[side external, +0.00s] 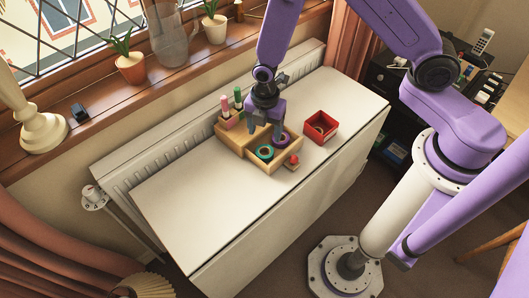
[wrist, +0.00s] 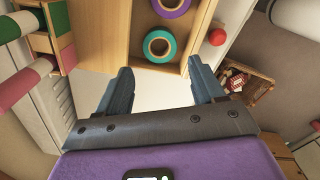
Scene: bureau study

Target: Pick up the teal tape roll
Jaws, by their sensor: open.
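The teal tape roll (side external: 264,158) lies in the front compartment of a wooden desk organizer (side external: 288,155) on the white table. In the wrist view the teal roll (wrist: 173,47) shows as a ring with a pale core, apart from the compartment walls at its left. A purple tape roll (side external: 286,140) lies beside it in the same compartment and is cut off by the top edge in the wrist view (wrist: 171,12). My gripper (side external: 264,128) is open and empty, pointing down above the organizer. In the wrist view its fingertips (wrist: 160,66) stand apart, just below the teal roll in the picture.
A red box (side external: 320,127) stands right of the organizer. The table's left part (side external: 200,200) is clear.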

